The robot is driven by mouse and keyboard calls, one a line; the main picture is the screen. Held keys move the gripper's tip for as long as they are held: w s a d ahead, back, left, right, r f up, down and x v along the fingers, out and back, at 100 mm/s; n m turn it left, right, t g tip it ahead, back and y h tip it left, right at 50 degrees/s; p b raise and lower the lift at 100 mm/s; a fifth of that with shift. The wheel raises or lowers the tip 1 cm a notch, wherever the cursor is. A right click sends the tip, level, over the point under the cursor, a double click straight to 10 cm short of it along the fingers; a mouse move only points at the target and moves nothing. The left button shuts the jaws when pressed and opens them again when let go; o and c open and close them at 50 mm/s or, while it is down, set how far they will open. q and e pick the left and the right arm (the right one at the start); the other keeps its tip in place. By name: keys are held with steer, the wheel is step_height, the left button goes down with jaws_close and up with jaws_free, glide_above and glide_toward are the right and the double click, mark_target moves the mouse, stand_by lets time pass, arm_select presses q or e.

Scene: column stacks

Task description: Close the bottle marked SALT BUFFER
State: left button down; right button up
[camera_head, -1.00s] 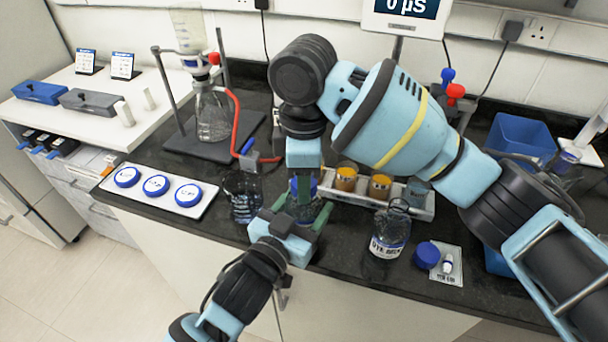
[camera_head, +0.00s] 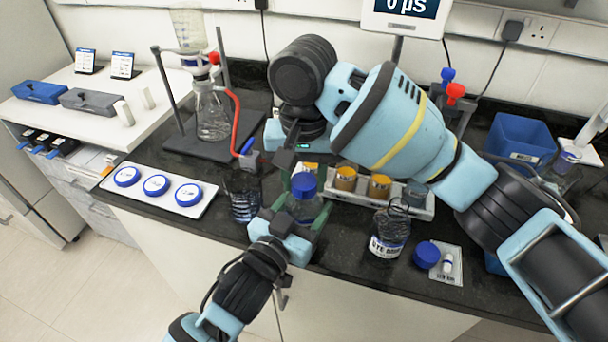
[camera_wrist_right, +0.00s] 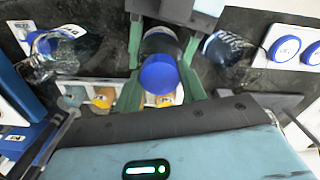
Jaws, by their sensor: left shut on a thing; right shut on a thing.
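A clear bottle (camera_head: 303,211) with a blue cap (camera_head: 304,186) at its mouth stands upright at the counter's front. Its label is hidden, so I cannot read SALT BUFFER. My left gripper (camera_head: 302,218) is shut around its body from the front. My right gripper (camera_head: 300,176) reaches down from above and behind and is shut on the blue cap. In the right wrist view the cap (camera_wrist_right: 158,74) lies between the green fingers, above the bottle (camera_wrist_right: 160,42). I cannot tell whether the cap is fully seated.
An uncapped bottle with a partly readable label (camera_head: 388,236) stands right, near a loose blue cap (camera_head: 427,254). Another bottle (camera_head: 244,205) stands close left. A rack (camera_head: 414,207) with amber-capped jars is behind. A white tray (camera_head: 190,208) with blue discs lies left.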

steer(key=o, duration=1.2)
steer(key=shift+c, duration=0.2)
steer(key=shift+r, duration=0.1)
step_height(320, 180, up, 12)
arm_select(q)
steer(key=shift+c, duration=1.4)
jaws_free()
steer(key=shift+v, duration=3.9)
arm_select(e)
steer(key=shift+w+f, duration=0.1)
steer(key=shift+f, duration=0.65)
